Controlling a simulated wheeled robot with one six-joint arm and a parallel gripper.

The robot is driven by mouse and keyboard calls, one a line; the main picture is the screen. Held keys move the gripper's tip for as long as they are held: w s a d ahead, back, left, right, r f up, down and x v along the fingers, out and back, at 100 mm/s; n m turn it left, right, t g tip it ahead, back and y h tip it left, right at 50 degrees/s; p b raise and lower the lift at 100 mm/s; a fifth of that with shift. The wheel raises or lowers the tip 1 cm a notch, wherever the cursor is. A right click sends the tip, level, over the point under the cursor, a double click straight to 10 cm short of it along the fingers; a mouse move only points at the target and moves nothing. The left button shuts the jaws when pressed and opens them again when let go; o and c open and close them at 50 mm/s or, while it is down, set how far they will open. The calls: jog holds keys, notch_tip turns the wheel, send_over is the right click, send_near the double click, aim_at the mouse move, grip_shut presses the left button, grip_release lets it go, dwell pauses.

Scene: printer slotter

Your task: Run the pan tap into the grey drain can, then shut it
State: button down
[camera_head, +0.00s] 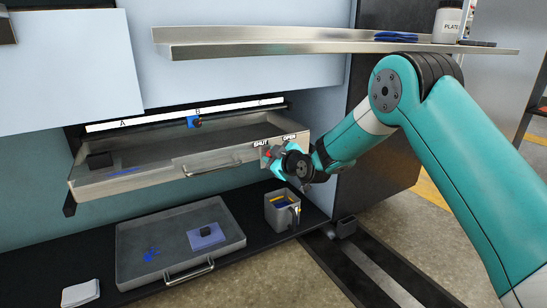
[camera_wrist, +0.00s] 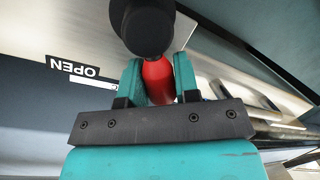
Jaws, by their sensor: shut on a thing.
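The metal pan (camera_head: 190,167) sits in the machine's lower opening, with SHUT and OPEN labels at its right front corner. The red tap handle (camera_head: 267,154) is at that corner, near the SHUT label. My gripper (camera_head: 272,161) is shut on the handle. In the wrist view the red handle (camera_wrist: 158,82) is between my two teal fingers, with a round black part above it and the OPEN label to the left. The grey drain can (camera_head: 283,214) stands upright on the dark floor ledge below the tap, with blue and yellow showing inside. The tap's spout is hidden.
A white pad (camera_head: 80,293) lies at front left. A metal shelf (camera_head: 300,41) overhangs the pan. A floor rail (camera_head: 350,270) runs at right.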

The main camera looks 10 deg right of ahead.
jog(key=c, duration=0.8)
grip_release()
jog(key=shift+c, duration=0.2)
jog(key=p+v, duration=0.2)
jog(key=v, duration=1.5)
jog(key=shift+s+p, duration=0.2)
jog(key=shift+p, duration=0.15)
jog(key=shift+r, duration=0.15)
